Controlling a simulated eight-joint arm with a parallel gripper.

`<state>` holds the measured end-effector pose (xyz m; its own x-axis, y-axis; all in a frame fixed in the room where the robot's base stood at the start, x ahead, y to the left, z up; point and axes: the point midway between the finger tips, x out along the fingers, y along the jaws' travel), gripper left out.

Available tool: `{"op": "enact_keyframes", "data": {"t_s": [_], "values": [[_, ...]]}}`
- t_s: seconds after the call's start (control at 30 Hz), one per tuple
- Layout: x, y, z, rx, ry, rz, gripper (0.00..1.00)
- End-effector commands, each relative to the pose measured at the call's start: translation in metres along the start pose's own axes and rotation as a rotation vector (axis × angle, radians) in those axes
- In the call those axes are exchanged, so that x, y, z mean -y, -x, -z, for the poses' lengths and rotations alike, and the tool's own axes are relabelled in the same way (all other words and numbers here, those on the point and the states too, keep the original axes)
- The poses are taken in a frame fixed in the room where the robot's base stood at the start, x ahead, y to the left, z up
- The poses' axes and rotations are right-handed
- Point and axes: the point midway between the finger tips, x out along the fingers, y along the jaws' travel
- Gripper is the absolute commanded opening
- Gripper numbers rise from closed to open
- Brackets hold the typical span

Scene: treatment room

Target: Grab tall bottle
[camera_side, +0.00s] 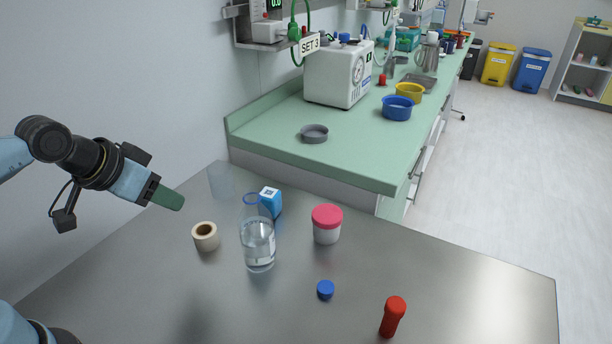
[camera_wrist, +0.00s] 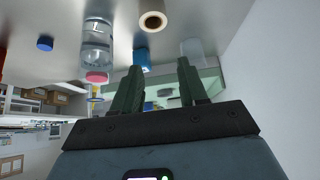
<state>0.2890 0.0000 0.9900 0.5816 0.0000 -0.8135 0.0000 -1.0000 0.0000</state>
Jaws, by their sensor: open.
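The tall bottle (camera_side: 258,243) is clear, holds clear liquid and stands upright on the metal table, with a blue ring at its open-looking top. It also shows in the wrist view (camera_wrist: 97,42), where it appears upside down left of the fingers. My gripper (camera_side: 168,198) is at the left in the side view, raised above the table, left of and apart from the bottle. In the wrist view its two green fingers (camera_wrist: 158,82) are spread with nothing between them.
A green counter (camera_side: 360,150) stands behind. The table's right part is clear.

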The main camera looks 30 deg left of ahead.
Motion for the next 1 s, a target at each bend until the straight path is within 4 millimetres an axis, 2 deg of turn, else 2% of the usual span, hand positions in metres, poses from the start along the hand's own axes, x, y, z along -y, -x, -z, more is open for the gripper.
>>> {"op": "enact_keyframes", "data": {"t_s": [0.03, 0.37, 0.73, 1.0], "values": [[0.0, 0.0, 0.0, 0.0, 0.0, 0.0, 0.43], [0.0, 0.0, 0.0, 0.0, 0.0, 0.0, 0.93], [0.0, 0.003, 0.002, 0.0, 0.0, 0.0, 0.93], [0.0, 0.03, 0.021, 0.0, 0.0, 0.0, 0.93]]}}
